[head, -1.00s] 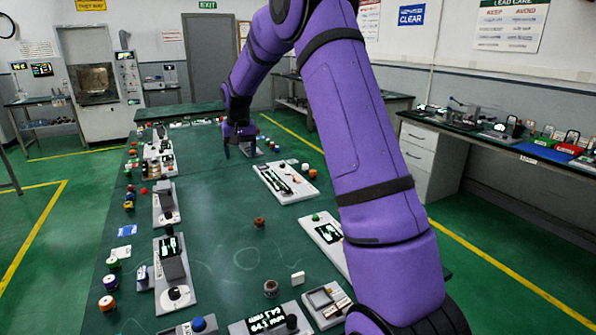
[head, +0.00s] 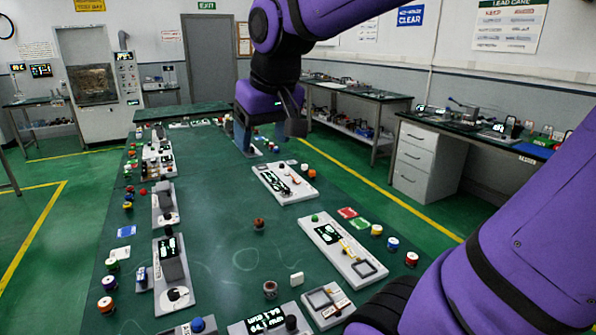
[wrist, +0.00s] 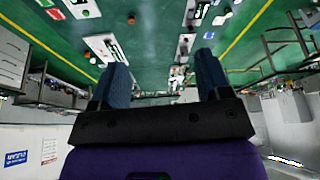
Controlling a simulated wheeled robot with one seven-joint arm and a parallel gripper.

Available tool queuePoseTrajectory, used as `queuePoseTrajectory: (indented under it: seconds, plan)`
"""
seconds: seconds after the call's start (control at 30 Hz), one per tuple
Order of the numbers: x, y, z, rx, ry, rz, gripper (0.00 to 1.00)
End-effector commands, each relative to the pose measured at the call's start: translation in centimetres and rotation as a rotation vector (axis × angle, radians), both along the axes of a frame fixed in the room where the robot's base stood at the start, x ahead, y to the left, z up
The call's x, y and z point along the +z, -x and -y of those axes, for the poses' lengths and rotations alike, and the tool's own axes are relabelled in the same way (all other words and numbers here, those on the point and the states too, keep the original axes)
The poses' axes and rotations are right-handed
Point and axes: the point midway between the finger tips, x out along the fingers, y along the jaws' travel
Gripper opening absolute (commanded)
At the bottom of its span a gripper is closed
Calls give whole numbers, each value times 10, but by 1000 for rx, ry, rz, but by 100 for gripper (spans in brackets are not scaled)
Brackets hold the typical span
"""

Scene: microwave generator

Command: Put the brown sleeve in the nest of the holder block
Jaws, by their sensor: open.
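A small brown ring-shaped piece (head: 259,224), which looks like the brown sleeve, stands alone near the middle of the green table. A small brown piece (wrist: 131,19) near the top of the wrist view may be the same one. I cannot tell for sure which block is the holder block; a long grey block (head: 337,246) with a square frame at its near end lies to the right. My gripper (head: 267,132) is above the table's far part, well beyond the sleeve and apart from it. In the wrist view its two blue fingers (wrist: 160,62) are apart with nothing between them.
A grey block with a dark display (head: 270,182) lies on the table below my gripper. A grey-brown cylinder (head: 270,288) and a white piece (head: 297,279) stand near the front. Instruments and spools line the left edge. The table around the sleeve is clear.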

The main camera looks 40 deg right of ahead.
Motion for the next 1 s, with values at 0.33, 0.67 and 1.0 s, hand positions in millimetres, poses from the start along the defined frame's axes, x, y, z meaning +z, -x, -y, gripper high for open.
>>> queuePoseTrajectory:
  seconds: [0.33,0.67,1.0]
  plan:
    - [-24,94,-16,99,8,71,71]
    - [-23,84,-16,145,32,60,76]
    - [-11,-18,-2,294,105,-15,76]
